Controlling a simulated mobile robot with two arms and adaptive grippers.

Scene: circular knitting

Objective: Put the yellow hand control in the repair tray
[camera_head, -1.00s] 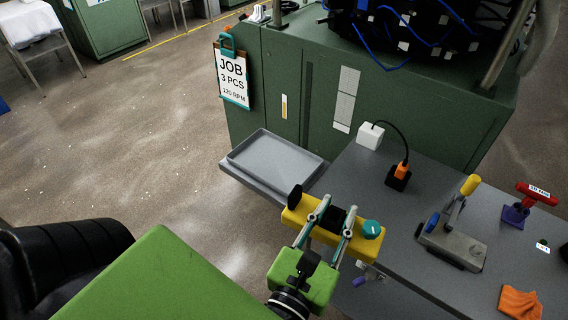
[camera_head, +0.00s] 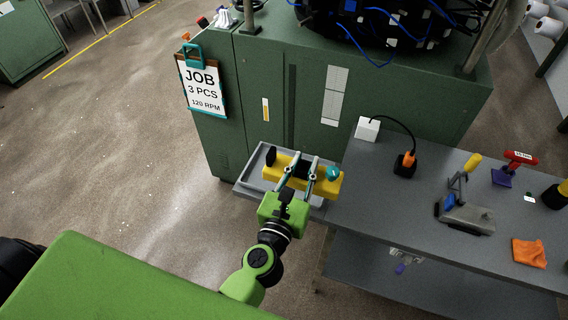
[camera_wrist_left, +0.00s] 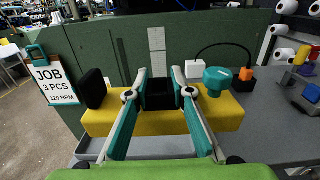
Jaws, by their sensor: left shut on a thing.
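The yellow hand control (camera_head: 328,184) is a yellow bar with a black knob at one end and a teal knob at the other. My left gripper (camera_head: 297,167) is shut on its black middle part. In the left wrist view the yellow bar (camera_wrist_left: 108,121) lies across both fingers (camera_wrist_left: 160,93). The grey repair tray (camera_head: 247,176) is at the left end of the bench, and the hand control appears over it in the head view. I cannot tell whether they touch. My right gripper is not in view.
A green machine cabinet (camera_head: 225,130) with a job clipboard (camera_head: 203,88) stands behind the tray. The grey bench (camera_head: 375,190) holds a white box (camera_head: 367,129), a black-and-orange plug (camera_head: 405,164), a yellow-handled tool (camera_head: 465,212) and an orange cloth (camera_head: 529,253).

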